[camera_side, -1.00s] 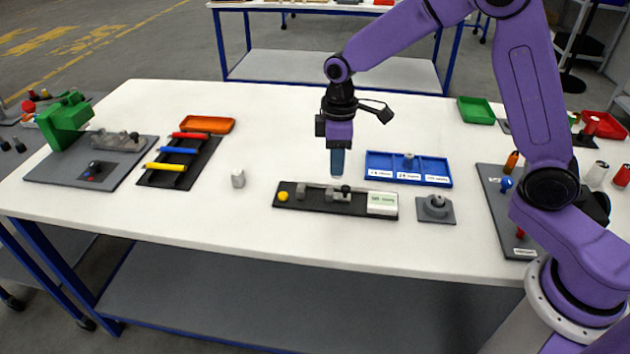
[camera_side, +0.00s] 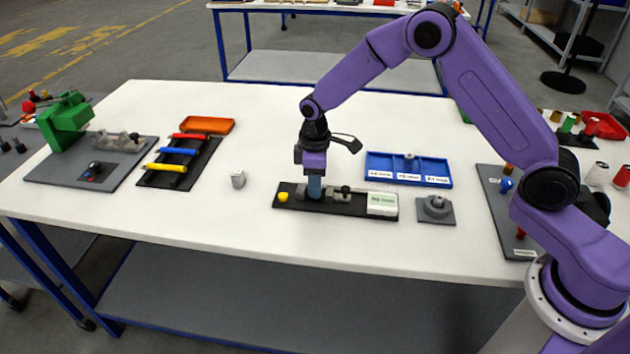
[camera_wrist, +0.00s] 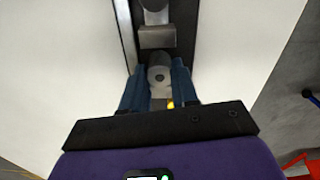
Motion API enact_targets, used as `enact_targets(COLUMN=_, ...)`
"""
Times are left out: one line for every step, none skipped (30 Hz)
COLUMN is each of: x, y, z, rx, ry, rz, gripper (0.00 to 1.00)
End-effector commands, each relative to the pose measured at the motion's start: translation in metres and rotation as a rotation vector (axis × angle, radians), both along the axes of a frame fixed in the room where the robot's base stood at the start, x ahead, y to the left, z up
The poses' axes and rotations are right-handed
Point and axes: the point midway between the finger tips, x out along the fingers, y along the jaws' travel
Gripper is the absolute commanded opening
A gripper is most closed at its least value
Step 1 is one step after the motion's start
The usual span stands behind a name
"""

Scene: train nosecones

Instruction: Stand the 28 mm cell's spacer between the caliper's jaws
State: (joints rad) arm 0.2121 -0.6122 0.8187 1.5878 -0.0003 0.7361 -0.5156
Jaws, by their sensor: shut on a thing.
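My gripper (camera_side: 314,192) is low over the left half of the caliper, a long black base (camera_side: 355,209) with grey jaws (camera_side: 340,192) and a pale display block. In the wrist view, the blue fingertips (camera_wrist: 157,85) are shut on a grey round spacer (camera_wrist: 159,75) with a dark hole in its end. A grey jaw block (camera_wrist: 158,38) lies just beyond it, and a yellow spot (camera_wrist: 170,104) shows behind it. The fingers hide the spacer in the side view. Whether it touches the base or the jaws, I cannot tell.
A blue tray (camera_side: 374,159) with labelled cells stands behind right, with a small grey piece (camera_side: 409,160) in its middle cell. A grey plate with a round stand (camera_side: 436,206) lies to the right. A small grey block (camera_side: 238,178) stands left, with clear table around it.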

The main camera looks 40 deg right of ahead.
Motion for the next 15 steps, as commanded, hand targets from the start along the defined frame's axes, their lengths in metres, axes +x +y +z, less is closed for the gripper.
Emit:
enact_targets(x=0.0002, y=0.0000, z=0.0004, rx=0.000, ry=-0.001, rz=0.000, gripper=0.00)
enact_targets(x=0.0002, y=0.0000, z=0.0006, rx=0.000, ry=-0.001, rz=0.000, gripper=0.00)
enact_targets(x=0.0002, y=0.0000, z=0.0006, rx=0.000, ry=-0.001, rz=0.000, gripper=0.00)
enact_targets(x=0.0002, y=0.0000, z=0.0007, rx=0.000, ry=-0.001, rz=0.000, gripper=0.00)
enact_targets(x=0.0002, y=-0.0001, z=0.0006, rx=0.000, ry=-0.001, rz=-0.001, gripper=0.00)
enact_targets(x=0.0002, y=-0.0001, z=0.0003, rx=0.001, ry=-0.001, rz=-0.001, gripper=0.00)
enact_targets(x=0.0002, y=-0.0001, z=-0.0003, rx=0.001, ry=-0.001, rz=-0.001, gripper=0.00)
enact_targets(x=0.0001, y=-0.0002, z=-0.0011, rx=0.000, ry=0.000, rz=-0.001, gripper=0.00)
enact_targets(x=0.0002, y=-0.0001, z=-0.0022, rx=0.000, ry=0.000, rz=-0.001, gripper=0.00)
enact_targets(x=0.0002, y=-0.0001, z=-0.0029, rx=0.001, ry=-0.001, rz=-0.001, gripper=0.00)
enact_targets(x=0.0002, y=-0.0002, z=-0.0025, rx=0.000, ry=-0.001, rz=-0.001, gripper=0.38)
enact_targets(x=0.0002, y=-0.0002, z=-0.0024, rx=0.000, ry=-0.001, rz=-0.001, gripper=0.51)
enact_targets(x=0.0002, y=-0.0002, z=-0.0024, rx=0.000, ry=-0.001, rz=-0.001, gripper=0.54)
enact_targets(x=0.0002, y=-0.0002, z=-0.0024, rx=0.000, ry=-0.001, rz=-0.001, gripper=0.54)
enact_targets(x=0.0002, y=-0.0002, z=-0.0024, rx=0.000, ry=-0.001, rz=-0.001, gripper=0.54)
